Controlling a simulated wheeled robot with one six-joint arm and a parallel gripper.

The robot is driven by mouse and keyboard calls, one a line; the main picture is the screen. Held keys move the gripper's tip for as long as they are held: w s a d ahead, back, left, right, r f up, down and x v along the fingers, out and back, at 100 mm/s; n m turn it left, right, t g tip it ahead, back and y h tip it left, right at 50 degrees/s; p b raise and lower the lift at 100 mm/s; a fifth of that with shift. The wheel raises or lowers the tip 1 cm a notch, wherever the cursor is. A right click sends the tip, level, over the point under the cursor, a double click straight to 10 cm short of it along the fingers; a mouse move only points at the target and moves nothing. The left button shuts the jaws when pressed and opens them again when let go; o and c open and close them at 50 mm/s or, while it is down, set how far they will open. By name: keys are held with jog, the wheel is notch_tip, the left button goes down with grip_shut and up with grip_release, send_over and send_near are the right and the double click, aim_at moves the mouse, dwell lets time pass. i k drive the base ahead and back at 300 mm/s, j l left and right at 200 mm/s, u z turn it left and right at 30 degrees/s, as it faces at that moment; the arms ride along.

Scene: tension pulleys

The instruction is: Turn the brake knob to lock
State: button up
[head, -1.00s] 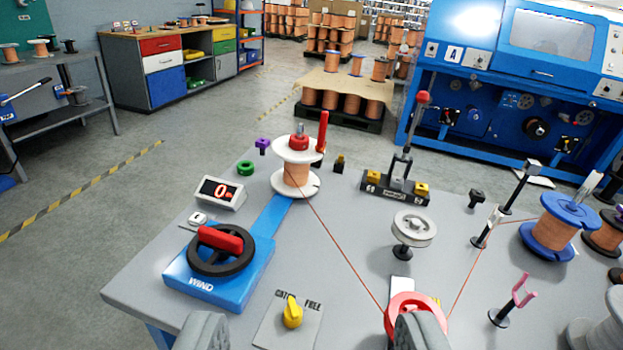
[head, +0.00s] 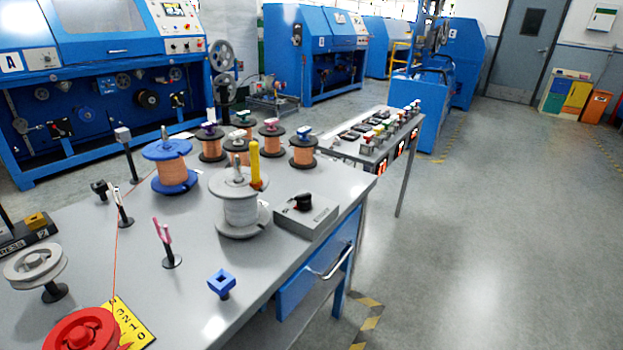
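A black knob (head: 303,202) sits on top of a low grey box (head: 306,222) near the table's right edge. Lettering on the box is too small to read, so I cannot tell the knob's setting. A spool of pale grey wire (head: 240,212) with grey flanges stands just left of the box, with an upright yellow handle (head: 255,163) beside its spindle. My gripper is not in view.
A blue-flanged copper spool (head: 171,170) and several smaller spools stand behind. A pink hook post (head: 165,240), a blue square-topped post (head: 221,282) and a red pulley (head: 82,330) stand on the grey table. Open floor (head: 480,260) lies to the right.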

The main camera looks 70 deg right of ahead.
aim_at(304, 202)
jog(key=z, duration=1.7)
